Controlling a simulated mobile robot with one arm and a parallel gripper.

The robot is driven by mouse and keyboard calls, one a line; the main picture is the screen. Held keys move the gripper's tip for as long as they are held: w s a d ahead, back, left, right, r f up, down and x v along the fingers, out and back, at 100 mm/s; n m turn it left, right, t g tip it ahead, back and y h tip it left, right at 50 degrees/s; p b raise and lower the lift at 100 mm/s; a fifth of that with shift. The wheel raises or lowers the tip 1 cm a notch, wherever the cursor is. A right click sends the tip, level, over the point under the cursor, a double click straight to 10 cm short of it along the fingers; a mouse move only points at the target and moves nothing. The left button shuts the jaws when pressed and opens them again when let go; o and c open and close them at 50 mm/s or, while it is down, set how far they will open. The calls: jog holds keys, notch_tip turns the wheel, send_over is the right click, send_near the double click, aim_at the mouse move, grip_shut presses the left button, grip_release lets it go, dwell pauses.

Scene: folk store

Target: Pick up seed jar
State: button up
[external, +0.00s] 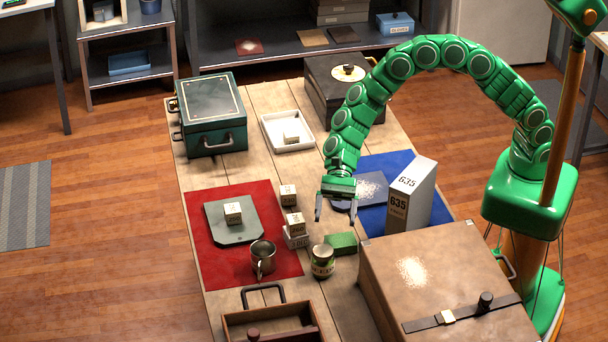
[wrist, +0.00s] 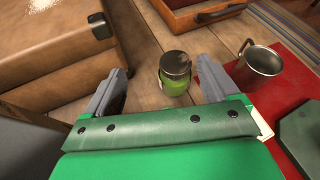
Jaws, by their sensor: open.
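The seed jar (external: 322,261) stands upright on the wooden table, just right of the red mat. It has a dark lid and a pale label around green contents. In the wrist view the jar (wrist: 175,74) shows ahead of my gripper, in the gap between the two fingers. My gripper (external: 336,210) points down, open and empty. It hangs above the table, behind the jar in the external view. The fingers (wrist: 163,82) do not touch the jar.
A green block (external: 341,243) lies beside the jar, near my gripper. A metal mug (external: 262,257) and small cubes (external: 294,223) stand to the left. A white 635 box (external: 411,196) and large brown case (external: 450,265) stand right. An open wooden box (external: 270,322) lies in front.

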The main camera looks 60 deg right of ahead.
aim_at(323, 250)
jog(key=shift+m+t, duration=0.3)
jog(key=shift+m, duration=0.6)
jog(key=shift+s+a+f, duration=0.25)
jog(key=shift+a+f, duration=1)
jog(key=shift+a, duration=0.4)
jog(key=shift+s+a+f, duration=0.3)
jog(key=shift+a+f, duration=0.95)
jog(key=shift+a, duration=0.4)
jog(key=shift+s+a+f, duration=0.25)
jog(key=shift+a+f, duration=1)
jog(key=shift+a, duration=0.4)
jog(key=c, duration=1.2)
jog(key=shift+r, duration=0.15)
